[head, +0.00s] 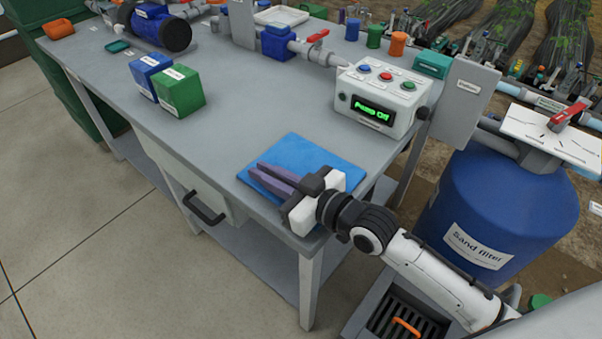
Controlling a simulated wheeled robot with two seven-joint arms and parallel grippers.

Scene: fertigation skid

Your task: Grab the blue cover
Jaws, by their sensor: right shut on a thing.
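The blue cover (318,155) is a flat blue sheet at the front right corner of the grey bench top. It looks level, and I cannot tell whether it touches the bench or is slightly lifted. My right gripper (262,176) reaches in from the lower right, its long purple-grey fingers lying across the cover towards its left edge. The fingers are close together, shut on the cover. The gripper hides the cover's front part and the exact place of the grip. My left gripper is not in view.
On the grey bench (225,130) stand a pump control box (382,97), a green box (180,91) and a blue box (147,76). A blue sand filter tank (497,205) stands right of my arm. The bench left of the cover is clear.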

